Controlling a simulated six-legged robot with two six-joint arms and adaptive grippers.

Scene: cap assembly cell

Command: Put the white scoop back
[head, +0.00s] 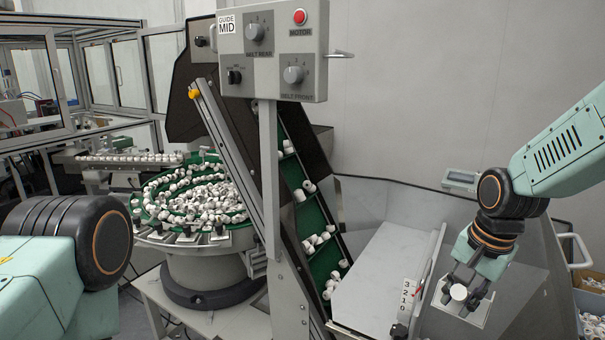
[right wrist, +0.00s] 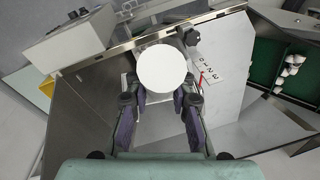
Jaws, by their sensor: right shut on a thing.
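The white scoop (head: 459,293) is in my right gripper (head: 467,284), low at the right of the head view. Its round white end faces up between the fingers, and a pale flat part shows below them. In the right wrist view the round end of the scoop (right wrist: 161,68) sits at the fingertips of my right gripper (right wrist: 160,98), which is shut on it. The scoop's lower part is mostly hidden there. My left gripper is out of view; only my left arm shows at the lower left.
The steel hopper (head: 372,205) surrounds the scoop area, with a white panel (head: 385,275) and a number scale (head: 407,300) left of my gripper. A green belt (head: 312,225) carries white caps. A bowl feeder (head: 200,262) stands left. A box of caps (head: 592,305) is at the far right.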

